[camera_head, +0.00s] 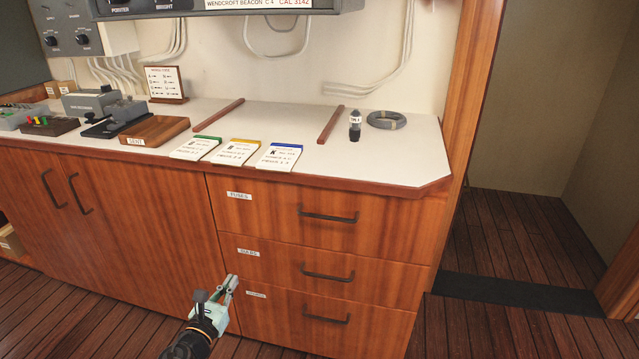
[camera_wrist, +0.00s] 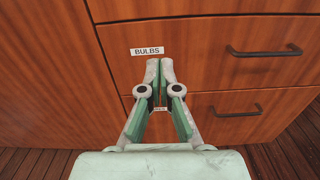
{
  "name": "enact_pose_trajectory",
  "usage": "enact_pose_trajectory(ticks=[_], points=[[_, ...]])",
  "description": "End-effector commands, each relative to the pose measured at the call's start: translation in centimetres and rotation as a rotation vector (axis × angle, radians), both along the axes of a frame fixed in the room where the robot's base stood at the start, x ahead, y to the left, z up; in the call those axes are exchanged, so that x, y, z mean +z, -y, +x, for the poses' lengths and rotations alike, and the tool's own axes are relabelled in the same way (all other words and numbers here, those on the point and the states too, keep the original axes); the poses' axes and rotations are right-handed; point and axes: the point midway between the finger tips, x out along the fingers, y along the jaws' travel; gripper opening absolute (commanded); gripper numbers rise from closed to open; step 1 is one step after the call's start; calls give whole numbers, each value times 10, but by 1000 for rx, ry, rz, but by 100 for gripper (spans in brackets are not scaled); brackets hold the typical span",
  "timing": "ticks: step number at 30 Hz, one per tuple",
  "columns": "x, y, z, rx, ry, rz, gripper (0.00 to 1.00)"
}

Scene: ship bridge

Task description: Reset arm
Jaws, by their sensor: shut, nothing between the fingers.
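My gripper (camera_head: 233,281) is low in front of the wooden cabinet, near the left edge of the drawer stack. In the wrist view my gripper (camera_wrist: 160,68) has its two fingertips nearly together, with nothing held between them. The fingers point at the cabinet front, just below the label reading BULBS (camera_wrist: 147,51). I cannot tell whether the tips touch the wood.
Three drawers with dark handles, the top one (camera_head: 328,216), are closed. Open floor (camera_head: 510,330) lies right.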

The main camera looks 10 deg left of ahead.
Motion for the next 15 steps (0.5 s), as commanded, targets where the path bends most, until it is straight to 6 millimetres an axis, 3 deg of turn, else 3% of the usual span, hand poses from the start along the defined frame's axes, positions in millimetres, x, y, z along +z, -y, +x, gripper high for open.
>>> enact_pose_trajectory(ticks=[4, 8, 15], points=[[-5, 9, 0, -43, -19, 131, 0], [-28, 30, -5, -147, -103, 342, 0], [-104, 92, -20, -435, -260, 642, 0]])
